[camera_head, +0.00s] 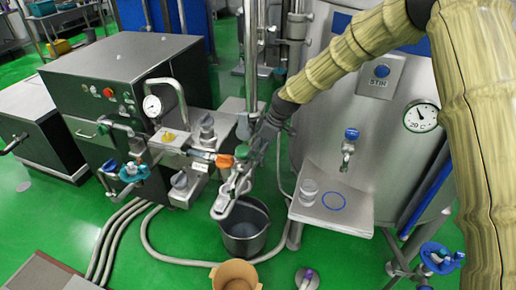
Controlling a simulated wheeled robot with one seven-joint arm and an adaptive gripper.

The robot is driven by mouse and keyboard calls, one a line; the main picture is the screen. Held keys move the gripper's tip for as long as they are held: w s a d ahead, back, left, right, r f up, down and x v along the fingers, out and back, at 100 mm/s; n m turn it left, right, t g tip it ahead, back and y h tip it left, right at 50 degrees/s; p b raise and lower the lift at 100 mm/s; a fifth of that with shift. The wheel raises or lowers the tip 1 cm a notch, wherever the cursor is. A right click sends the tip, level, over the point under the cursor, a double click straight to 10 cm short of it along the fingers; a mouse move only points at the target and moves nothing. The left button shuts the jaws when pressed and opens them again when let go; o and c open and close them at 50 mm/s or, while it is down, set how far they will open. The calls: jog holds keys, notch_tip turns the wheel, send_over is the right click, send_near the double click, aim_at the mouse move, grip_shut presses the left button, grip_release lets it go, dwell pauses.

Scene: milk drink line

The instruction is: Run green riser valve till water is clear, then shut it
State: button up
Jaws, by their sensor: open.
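The green valve handle (242,151) sits at the foot of the vertical riser pipe (250,60), right of an orange handle (224,161). My gripper (257,149) is open and reaches down from the upper right, close beside the green handle. I cannot tell whether it touches the handle. A pale metal outlet piece (224,205) hangs below the valve, over a grey metal bucket (242,245) on the floor. I cannot make out running water or how clear any water is. The far side of the handle is hidden.
A steel tank (385,120) with a blue tap (350,134) and a shelf (360,220) holding a glass (309,190) stands right. A steel cabinet (95,100) stands left. Hoses (170,255) and a brown container (234,268) occupy the green floor.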

jog(key=shift+a+f, duration=0.2)
jog(key=shift+f, duration=0.5)
grip_shut()
